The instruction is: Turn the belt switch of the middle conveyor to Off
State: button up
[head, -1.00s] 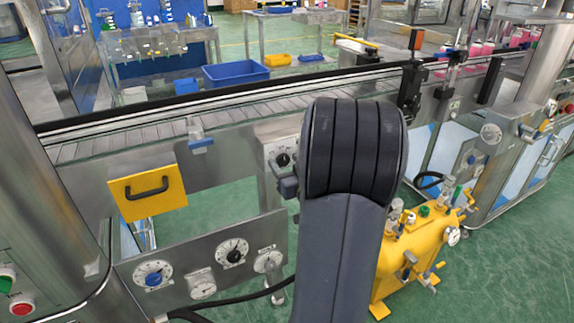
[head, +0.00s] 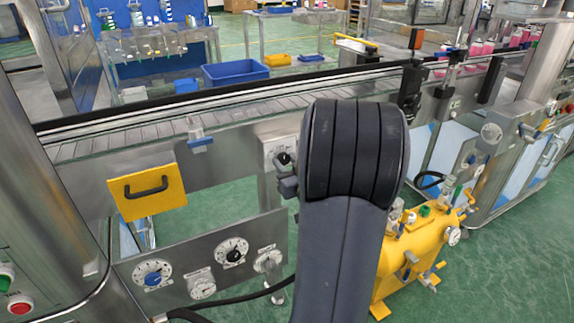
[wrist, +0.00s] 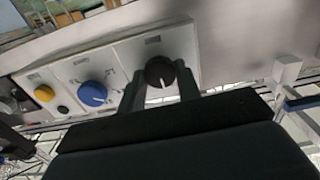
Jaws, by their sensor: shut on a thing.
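A round black rotary switch (wrist: 160,72) with a white pointer line sits on a pale plate of the grey control panel (wrist: 110,66). In the wrist view its pointer line points down, toward my gripper. My gripper (wrist: 161,88) has one finger on each side of the switch and is shut on it. The label on the plate is too small to read. In the head view the switch (head: 284,158) shows at the panel on the conveyor (head: 240,112), beside my gripper (head: 287,184). My dark arm hides part of that panel.
A blue knob (wrist: 92,93) and a yellow knob (wrist: 44,93) sit left of the switch in the wrist view.

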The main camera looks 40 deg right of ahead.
jog(key=n+b, duration=0.5)
jog(key=shift+f, duration=0.25)
jog(key=n+b, duration=0.3)
jog(key=n, duration=0.1)
jog(key=shift+r+b, duration=0.15)
jog(key=shift+b, duration=0.2)
jog(key=shift+n, duration=0.4)
jog(key=o, duration=1)
jog(key=shift+s+r, duration=0.1)
jog(key=shift+p+v, duration=1.05)
jog(key=shift+v, duration=4.3)
